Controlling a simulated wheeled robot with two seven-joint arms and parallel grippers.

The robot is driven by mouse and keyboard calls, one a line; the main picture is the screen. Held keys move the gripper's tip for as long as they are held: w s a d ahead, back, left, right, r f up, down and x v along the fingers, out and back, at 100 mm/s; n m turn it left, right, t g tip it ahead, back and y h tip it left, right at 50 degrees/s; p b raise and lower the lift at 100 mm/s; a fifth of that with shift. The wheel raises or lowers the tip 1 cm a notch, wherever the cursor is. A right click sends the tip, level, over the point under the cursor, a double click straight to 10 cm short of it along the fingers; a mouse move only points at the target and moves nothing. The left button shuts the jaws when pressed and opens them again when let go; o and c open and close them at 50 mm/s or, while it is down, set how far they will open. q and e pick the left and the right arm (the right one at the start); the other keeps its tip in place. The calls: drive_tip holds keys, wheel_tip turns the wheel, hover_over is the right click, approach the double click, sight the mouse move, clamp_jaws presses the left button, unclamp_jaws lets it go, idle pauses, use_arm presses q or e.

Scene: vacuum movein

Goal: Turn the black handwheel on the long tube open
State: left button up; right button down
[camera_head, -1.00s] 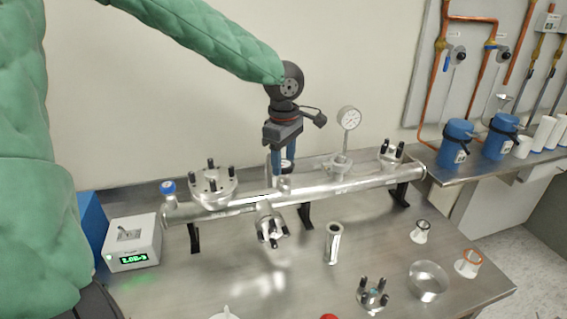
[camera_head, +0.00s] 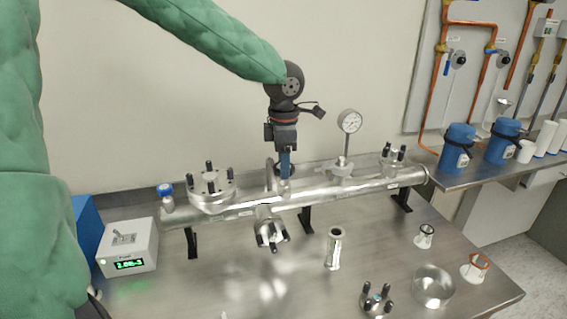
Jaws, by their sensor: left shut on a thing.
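The long silver tube (camera_head: 335,188) lies across the steel bench on black supports. My left gripper (camera_head: 285,172) comes down from above onto the middle of the tube, with its fingers pointing down. It is shut on the black handwheel (camera_head: 270,173), which shows only as a dark edge left of the blue fingers. The rest of the wheel is hidden behind the gripper, so I cannot tell how far it is turned. My right gripper is not in view.
A pressure gauge (camera_head: 350,122) stands on the tube to the right of my gripper, and a studded flange (camera_head: 210,190) to the left. A display box (camera_head: 129,250) is at the bench's left. Small fittings and a glass dish (camera_head: 433,287) lie in front.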

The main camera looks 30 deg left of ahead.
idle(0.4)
use_arm(q)
drive_tip(key=o, duration=1)
drive_tip(key=shift+c, duration=0.2)
drive_tip(key=shift+r, duration=3.85)
